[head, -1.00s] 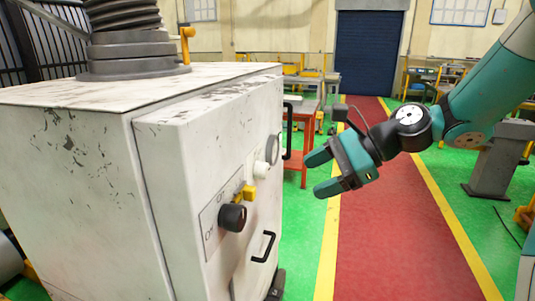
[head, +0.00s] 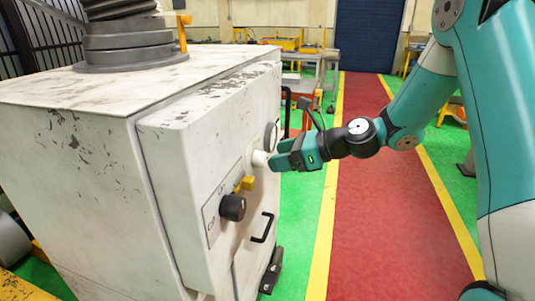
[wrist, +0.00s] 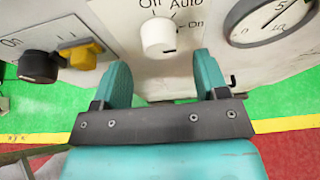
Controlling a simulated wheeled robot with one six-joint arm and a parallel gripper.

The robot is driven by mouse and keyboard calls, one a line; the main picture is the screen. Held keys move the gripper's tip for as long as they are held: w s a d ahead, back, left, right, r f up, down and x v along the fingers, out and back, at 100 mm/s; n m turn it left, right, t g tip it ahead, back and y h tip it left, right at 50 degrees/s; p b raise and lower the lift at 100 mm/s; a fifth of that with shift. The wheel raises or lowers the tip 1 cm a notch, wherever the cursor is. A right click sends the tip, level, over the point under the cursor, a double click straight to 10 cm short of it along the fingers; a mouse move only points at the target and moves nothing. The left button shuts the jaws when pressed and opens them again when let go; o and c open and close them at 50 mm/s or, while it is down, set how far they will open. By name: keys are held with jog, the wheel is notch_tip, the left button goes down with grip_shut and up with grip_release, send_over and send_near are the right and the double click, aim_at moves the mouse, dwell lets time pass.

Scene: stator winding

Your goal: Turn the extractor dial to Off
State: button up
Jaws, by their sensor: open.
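The extractor dial is a white round knob (wrist: 158,37) on the white cabinet's front panel, with Off, Auto and On printed above and to its right in the wrist view. A small dark mark shows at the knob's lower right edge; I cannot tell for sure which label it means. In the head view the dial (head: 260,158) sits just left of my fingertips. My gripper (wrist: 160,72) is open, its two teal fingers on either side of and a little below the knob in the wrist view. My gripper (head: 276,161) faces the panel in the head view; contact cannot be told.
Left of the dial are a yellow switch (wrist: 82,54) and a black knob (wrist: 40,66). A round gauge (wrist: 275,20) is to the right. Black handles (head: 263,228) stick out from the cabinet front (head: 178,230). The red walkway (head: 375,220) is clear.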

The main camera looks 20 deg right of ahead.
aim_at(260, 159)
jog(key=shift+p+x, duration=0.35)
jog(key=shift+x, duration=1.65)
jog(key=c, duration=0.9)
